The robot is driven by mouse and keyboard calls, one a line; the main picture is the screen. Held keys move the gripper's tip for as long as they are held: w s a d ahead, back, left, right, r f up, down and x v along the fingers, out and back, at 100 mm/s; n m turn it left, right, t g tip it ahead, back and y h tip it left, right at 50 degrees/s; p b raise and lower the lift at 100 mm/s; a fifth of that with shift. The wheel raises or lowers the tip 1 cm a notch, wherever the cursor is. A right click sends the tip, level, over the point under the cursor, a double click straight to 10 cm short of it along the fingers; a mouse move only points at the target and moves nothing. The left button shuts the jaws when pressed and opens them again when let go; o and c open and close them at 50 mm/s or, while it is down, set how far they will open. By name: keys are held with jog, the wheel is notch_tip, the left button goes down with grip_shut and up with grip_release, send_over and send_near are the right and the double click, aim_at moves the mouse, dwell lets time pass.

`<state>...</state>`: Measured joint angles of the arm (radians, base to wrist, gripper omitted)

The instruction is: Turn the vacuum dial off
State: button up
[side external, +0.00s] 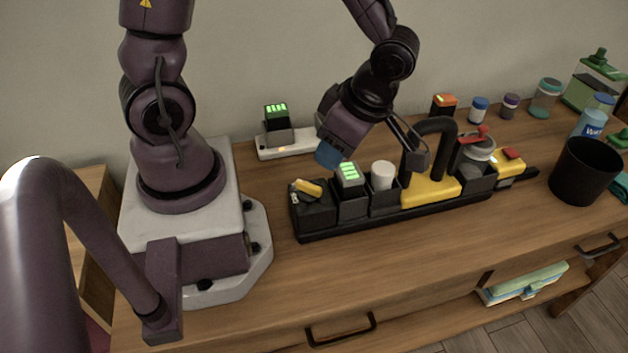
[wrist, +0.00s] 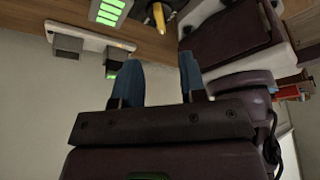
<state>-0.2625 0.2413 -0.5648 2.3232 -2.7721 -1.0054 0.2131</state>
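The vacuum dial (side external: 306,187) appears to be the yellow knob on top of a black box (side external: 313,212) at the left end of a long black tray (side external: 392,218). Its yellow handle lies roughly sideways in the side view; its setting marks cannot be read. In the wrist view the yellow handle (wrist: 158,14) shows at the top edge, partly cut off. My gripper (side external: 328,156) is above and slightly right of the dial, apart from it. In the wrist view its two blue fingers (wrist: 160,76) stand apart with nothing between them.
Beside the dial stand a green-lit battery block (side external: 348,173), a white cylinder (side external: 383,175) and a yellow unit (side external: 430,189) with a black hose. A charger (side external: 290,143) is behind. A black cup (side external: 582,171) stands right. The tabletop in front of the tray is clear.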

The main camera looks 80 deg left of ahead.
aim_at(312, 186)
jog(key=x, duration=1)
jog(key=shift+f, duration=0.15)
grip_shut()
